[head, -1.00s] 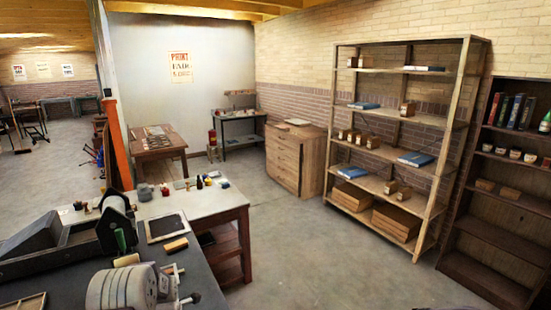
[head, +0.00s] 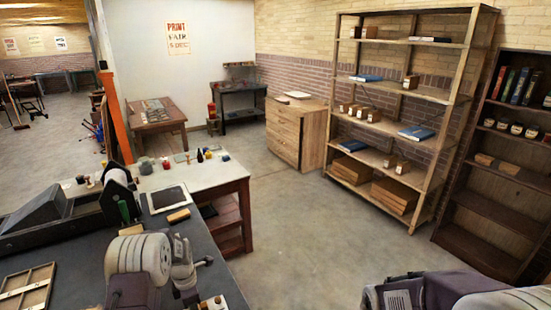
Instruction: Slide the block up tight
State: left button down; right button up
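I cannot tell whether this is the task's block. A wooden frame with compartments (head: 27,290) lies on the bench at the lower left, cut by the picture's edge. My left arm stands over the bench in the lower left, with grey parts of it (head: 185,272) reaching right. Its fingers cannot be made out clearly, and it appears apart from the tan block. My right arm shows at the bottom right; its gripper is out of view.
A dark grey press (head: 50,218) with a big wheel-like part stands at the left of the bench (head: 75,265). A pale-topped table (head: 215,175) with small bottles adjoins behind. Small bottles (head: 215,303) stand at the bottom edge. Shelves (head: 440,110) and open floor lie right.

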aim_at(213, 304)
pick_arm(q)
jog(key=shift+w+d, duration=0.45)
jog(key=shift+d, duration=0.35)
jog(key=shift+w+d, duration=0.45)
jog(key=shift+d, duration=0.35)
jog(key=shift+w+d, duration=0.45)
jog(key=shift+d, duration=0.35)
jog(key=shift+w+d, duration=0.1)
jog(key=shift+d, duration=0.1)
jog(key=c, duration=1.2)
grip_release()
jog(key=shift+c, duration=0.2)
jog(key=shift+r, duration=0.1)
notch_tip(213, 304, up, 7)
jog(key=p, duration=0.5)
